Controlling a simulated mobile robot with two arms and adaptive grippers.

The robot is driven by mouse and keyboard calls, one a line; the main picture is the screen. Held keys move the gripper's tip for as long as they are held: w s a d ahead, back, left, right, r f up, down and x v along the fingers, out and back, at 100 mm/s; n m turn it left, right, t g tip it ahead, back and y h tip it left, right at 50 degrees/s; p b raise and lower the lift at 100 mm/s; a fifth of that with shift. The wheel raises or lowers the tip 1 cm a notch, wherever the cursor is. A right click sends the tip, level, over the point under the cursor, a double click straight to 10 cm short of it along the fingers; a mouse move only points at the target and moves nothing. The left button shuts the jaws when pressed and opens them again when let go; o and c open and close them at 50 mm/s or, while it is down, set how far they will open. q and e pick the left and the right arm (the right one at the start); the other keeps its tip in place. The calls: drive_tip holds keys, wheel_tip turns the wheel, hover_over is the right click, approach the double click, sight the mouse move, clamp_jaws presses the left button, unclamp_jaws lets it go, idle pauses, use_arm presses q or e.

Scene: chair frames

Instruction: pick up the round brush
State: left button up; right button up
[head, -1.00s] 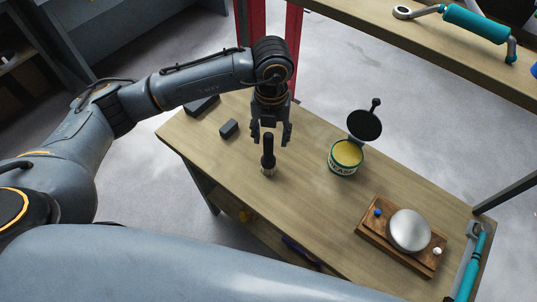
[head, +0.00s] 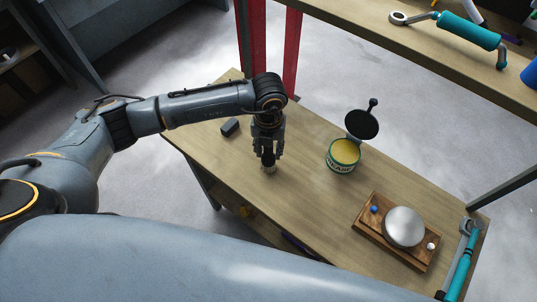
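The round brush (head: 268,168) stands upright on the wooden workbench, with a dark handle on top and a paler lower end. My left gripper (head: 268,156) points down over the brush, its fingers on either side of the handle. The fingers hide most of the handle, and I cannot tell whether they touch it. The brush's lower end shows below the fingertips, at the bench top. My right gripper is not in view.
An open grease can (head: 343,156) with a dark lid behind it stands to the right. A wooden board with a silver dome (head: 404,227) lies further right, near a teal-handled tool (head: 460,262). A small dark block (head: 229,127) lies to the left.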

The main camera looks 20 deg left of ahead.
use_arm(q)
clamp_jaws()
drive_tip(key=shift+r, duration=0.15)
drive_tip(key=shift+w+r, duration=0.1)
drive_tip(key=shift+r, duration=0.5)
drive_tip(key=s+d+r+b, duration=0.4)
drive_tip(key=s+d+r, duration=0.4)
drive_tip(key=s+r, duration=0.3)
drive_tip(key=shift+s+d+r+b, duration=0.2)
drive_tip(key=shift+d+r+b, duration=0.05)
drive_tip(key=shift+r+b, duration=0.1)
